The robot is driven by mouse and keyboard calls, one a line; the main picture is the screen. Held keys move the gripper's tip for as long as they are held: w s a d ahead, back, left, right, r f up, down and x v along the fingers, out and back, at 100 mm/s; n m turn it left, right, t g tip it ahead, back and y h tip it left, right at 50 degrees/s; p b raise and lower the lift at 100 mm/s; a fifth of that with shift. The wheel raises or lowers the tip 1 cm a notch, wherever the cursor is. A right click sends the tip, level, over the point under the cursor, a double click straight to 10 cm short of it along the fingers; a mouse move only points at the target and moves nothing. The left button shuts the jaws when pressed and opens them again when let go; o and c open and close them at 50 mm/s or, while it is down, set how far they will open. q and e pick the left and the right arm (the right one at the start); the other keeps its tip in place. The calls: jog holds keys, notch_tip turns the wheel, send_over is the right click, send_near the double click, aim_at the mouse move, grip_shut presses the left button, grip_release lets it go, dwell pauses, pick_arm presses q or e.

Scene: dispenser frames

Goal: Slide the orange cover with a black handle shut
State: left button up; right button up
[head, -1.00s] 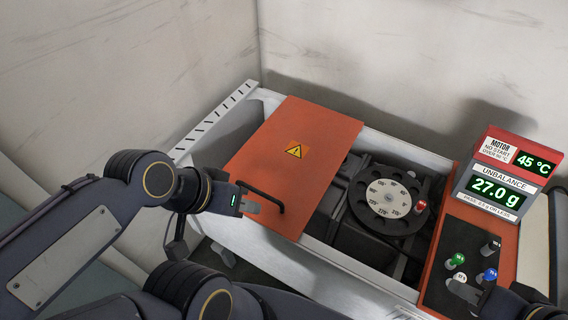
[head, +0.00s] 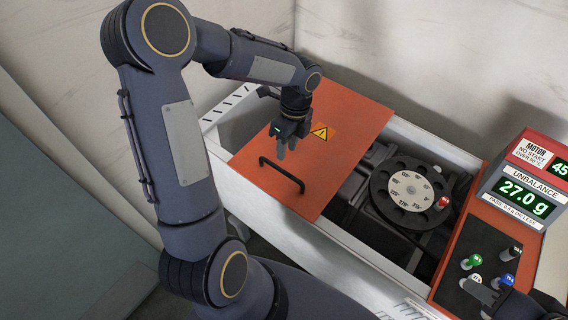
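The orange cover (head: 345,113) lies over the left part of the white box (head: 400,127). It carries a yellow warning label (head: 322,132) and a black handle (head: 283,174) near its front edge. The box's right part is uncovered and shows a dark rotor with a white dial (head: 408,190). My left gripper (head: 282,152) points down over the cover, behind the handle and apart from it. Its finger gap is not clear. My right gripper (head: 480,292) is at the lower right by the small knobs, partly cut off by the frame, its opening unclear.
A red and grey display unit (head: 520,190) stands at the right, reading 27.0 g. Below it is a black panel with several coloured knobs (head: 472,262). A slotted white rail (head: 228,105) runs along the box's left end. Pale walls stand behind.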

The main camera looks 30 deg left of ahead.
aim_at(283, 170)
pick_arm(q)
jog(key=f, duration=0.2)
jog(key=s+f, duration=0.1)
jog(key=f, duration=0.4)
jog(key=shift+s, duration=0.25)
jog(key=shift+c, duration=0.4)
jog(key=shift+r, duration=0.1)
grip_shut()
